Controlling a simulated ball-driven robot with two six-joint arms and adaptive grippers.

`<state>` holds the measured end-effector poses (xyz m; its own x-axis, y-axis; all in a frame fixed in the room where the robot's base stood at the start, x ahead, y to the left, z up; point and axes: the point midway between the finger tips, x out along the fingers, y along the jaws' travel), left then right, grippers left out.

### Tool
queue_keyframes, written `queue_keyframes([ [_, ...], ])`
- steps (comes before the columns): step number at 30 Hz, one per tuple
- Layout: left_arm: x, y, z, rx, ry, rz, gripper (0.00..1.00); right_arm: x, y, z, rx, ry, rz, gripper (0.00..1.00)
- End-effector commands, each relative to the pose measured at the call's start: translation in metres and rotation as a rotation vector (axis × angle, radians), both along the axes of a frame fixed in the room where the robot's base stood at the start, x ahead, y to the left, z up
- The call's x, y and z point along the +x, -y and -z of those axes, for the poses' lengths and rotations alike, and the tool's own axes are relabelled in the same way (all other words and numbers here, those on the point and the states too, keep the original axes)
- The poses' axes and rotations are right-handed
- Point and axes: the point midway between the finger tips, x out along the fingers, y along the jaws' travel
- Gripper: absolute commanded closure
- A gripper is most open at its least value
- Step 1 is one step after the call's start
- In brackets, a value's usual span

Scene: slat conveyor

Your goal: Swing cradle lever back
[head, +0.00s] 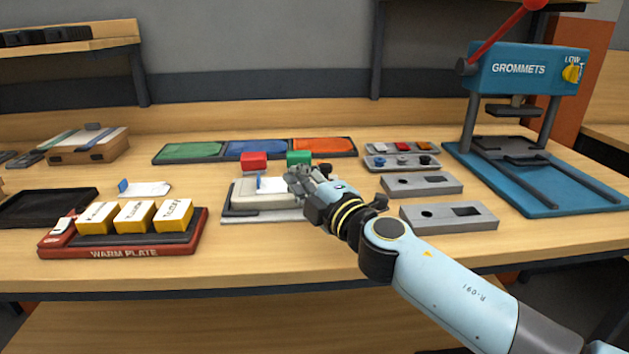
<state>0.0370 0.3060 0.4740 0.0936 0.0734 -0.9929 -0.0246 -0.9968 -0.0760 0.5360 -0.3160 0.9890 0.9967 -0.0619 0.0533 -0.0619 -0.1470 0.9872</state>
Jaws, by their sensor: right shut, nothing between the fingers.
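What looks like the cradle (240,215), a low grey plate with a pale block on it, sits in the middle of the table. A red block (254,160) and a green block (298,158) stand at its far side. A small white and blue piece (272,184) shows on it, but I cannot tell whether this is the lever. My right gripper (298,178) is shut and empty at the right part of the cradle, just in front of the green block. It hides part of the cradle, and I cannot tell whether it touches anything. My left gripper is out of view.
A red warm plate (140,252) with yellow boxes lies front left. Green, blue and orange trays (325,145) lie behind the cradle. Grey fixtures (445,216) lie to the right, beside a blue GROMMETS press (525,75) with a red handle. The front middle of the table is clear.

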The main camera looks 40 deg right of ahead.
Motion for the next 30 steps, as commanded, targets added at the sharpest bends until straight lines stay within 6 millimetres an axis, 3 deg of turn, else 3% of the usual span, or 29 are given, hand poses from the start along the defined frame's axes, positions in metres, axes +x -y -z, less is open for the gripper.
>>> queue_keyframes([
  [5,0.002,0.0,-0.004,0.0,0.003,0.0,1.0,0.038,0.002,-0.003,0.001,0.001,-0.001,1.0],
  [13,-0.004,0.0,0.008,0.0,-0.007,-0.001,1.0,0.02,0.035,0.006,-0.002,-0.001,0.0,1.0],
  [30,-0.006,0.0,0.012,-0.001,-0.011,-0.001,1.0,0.021,0.039,0.006,-0.001,0.0,-0.012,1.0],
])
